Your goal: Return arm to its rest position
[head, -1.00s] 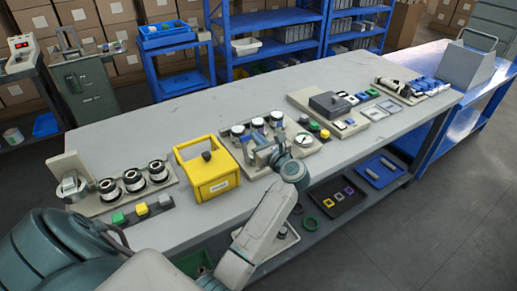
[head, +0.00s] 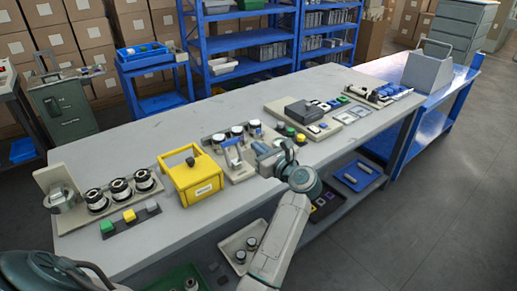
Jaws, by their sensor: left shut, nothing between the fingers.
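My left gripper (head: 263,151) is above the middle of the grey workbench (head: 130,248), just right of a beige plate with a lever (head: 234,157). Its fingers are shut and empty. The wrist and gripper hide part of the bench fixtures behind them. I cannot tell if the gripper touches anything. My left arm reaches up from the bottom of the head view to the bench's front edge. My right gripper is not in view.
A yellow box (head: 195,178) stands left of the gripper. Further left are black-and-silver rollers (head: 119,190) and a strip of coloured buttons (head: 130,216). A dark block (head: 304,111) stands at the right. The back left of the bench is clear.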

